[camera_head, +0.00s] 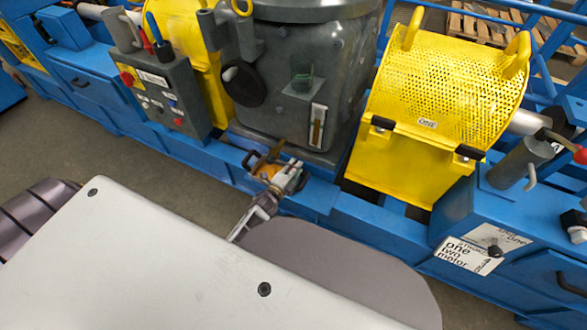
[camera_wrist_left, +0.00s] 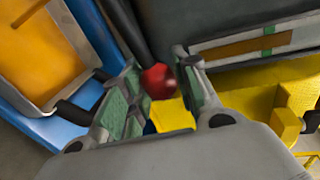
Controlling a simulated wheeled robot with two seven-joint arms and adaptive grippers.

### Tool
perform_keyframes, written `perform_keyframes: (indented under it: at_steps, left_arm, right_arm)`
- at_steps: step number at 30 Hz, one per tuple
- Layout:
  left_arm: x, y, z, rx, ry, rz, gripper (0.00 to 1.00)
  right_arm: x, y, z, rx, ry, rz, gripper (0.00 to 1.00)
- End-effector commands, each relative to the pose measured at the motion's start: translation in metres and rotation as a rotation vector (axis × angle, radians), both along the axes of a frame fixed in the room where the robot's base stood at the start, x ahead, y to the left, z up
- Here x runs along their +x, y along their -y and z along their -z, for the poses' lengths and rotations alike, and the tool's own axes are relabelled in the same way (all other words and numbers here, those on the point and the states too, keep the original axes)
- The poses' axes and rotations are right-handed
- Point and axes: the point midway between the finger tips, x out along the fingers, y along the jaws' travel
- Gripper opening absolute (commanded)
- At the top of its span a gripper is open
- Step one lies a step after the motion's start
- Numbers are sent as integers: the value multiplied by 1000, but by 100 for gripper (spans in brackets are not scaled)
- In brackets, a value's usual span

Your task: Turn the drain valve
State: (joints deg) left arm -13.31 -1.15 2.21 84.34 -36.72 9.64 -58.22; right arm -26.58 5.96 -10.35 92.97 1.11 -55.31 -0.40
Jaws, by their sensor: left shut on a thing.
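The drain valve's handle shows in the left wrist view as a black lever (camera_wrist_left: 128,30) ending in a red ball knob (camera_wrist_left: 157,80). My left gripper (camera_wrist_left: 155,74) has its green-padded fingers on either side of the red knob and is shut on it. In the head view my left gripper (camera_head: 284,176) is low in front of the dark grey tank (camera_head: 345,65). There the gripper covers the valve handle, and I cannot make out the valve body. My right gripper is in neither view.
An orange tray (camera_head: 259,166) lies left of the gripper below the tank. A sight gauge (camera_head: 317,127) is on the tank front. A grey control box (camera_head: 165,92) stands left, and a yellow perforated guard (camera_head: 440,85) right. Blue frame (camera_head: 350,225) runs along the front.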

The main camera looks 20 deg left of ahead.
Motion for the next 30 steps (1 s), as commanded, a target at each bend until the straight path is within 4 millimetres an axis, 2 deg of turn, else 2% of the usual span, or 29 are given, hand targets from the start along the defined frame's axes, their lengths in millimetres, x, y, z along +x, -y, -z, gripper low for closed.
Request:
perform_keyframes:
  at_steps: [17,18,21,23,30]
  left_arm:
    - [0,2,2,18,0,1,0]
    - [0,2,2,17,0,1,32]
    - [0,1,2,17,0,1,45]
    - [0,1,2,17,0,1,52]
    - [0,1,2,18,0,0,52]
  right_arm:
    - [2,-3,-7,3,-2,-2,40]
    - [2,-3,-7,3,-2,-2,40]
    - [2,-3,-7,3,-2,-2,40]
    - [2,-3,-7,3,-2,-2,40]
    - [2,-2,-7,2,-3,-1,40]
